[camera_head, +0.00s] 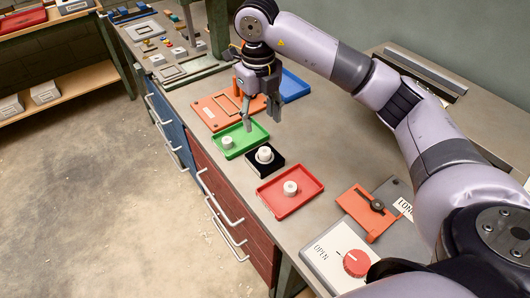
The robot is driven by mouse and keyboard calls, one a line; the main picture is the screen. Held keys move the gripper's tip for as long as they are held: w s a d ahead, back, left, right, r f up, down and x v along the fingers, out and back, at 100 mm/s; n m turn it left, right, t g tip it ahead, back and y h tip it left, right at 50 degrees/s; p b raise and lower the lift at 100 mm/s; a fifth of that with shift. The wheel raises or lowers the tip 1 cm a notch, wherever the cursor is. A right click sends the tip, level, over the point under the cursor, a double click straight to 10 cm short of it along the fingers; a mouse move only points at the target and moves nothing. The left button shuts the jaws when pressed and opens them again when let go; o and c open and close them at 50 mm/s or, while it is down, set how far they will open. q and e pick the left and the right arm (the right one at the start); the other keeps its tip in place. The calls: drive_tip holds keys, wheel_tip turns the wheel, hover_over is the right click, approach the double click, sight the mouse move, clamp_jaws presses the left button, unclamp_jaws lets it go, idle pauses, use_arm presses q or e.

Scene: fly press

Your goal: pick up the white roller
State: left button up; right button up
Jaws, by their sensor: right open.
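Three small white rollers stand on the bench. One white roller (227,142) is in the green tray (257,131), one white roller (264,154) sits on a black square block (276,168), and one white roller (290,188) is in the red tray (309,199). My right gripper (261,117) points down above the bench, behind the black block and near the green tray's right rear corner. Its fingers are apart with nothing between them. My left gripper is out of view.
An orange plate (212,113) lies behind the green tray, with a blue tray (294,86) to its right. An orange latch plate (363,210) and a panel with a red knob (356,263) stand at the front right. Bare bench top (325,140) lies right of the trays.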

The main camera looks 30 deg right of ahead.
drive_tip(key=p, duration=0.1)
hover_over(265, 151)
drive_tip(key=f, duration=0.6)
drive_tip(key=shift+w+a, duration=0.15)
drive_tip(key=shift+a, duration=0.25)
drive_tip(key=shift+f, duration=0.25)
drive_tip(key=shift+d+f+p, duration=0.1)
drive_tip(key=shift+f+p, duration=0.15)
drive_tip(key=shift+p, duration=0.15)
drive_tip(key=f, duration=0.1)
drive_tip(key=f+p, duration=0.1)
drive_tip(key=f, duration=0.1)
drive_tip(key=f+p, duration=0.1)
drive_tip(key=shift+s+d+f, duration=0.15)
drive_tip(key=shift+s+d, duration=0.05)
drive_tip(key=shift+d, duration=0.1)
drive_tip(key=shift+f, duration=0.3)
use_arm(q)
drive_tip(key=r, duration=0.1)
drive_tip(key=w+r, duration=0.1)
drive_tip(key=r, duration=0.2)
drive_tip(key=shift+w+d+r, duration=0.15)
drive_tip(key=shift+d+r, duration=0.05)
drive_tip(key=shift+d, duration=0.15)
use_arm(e)
drive_tip(key=shift+w, duration=0.1)
drive_tip(key=shift+c, duration=0.3)
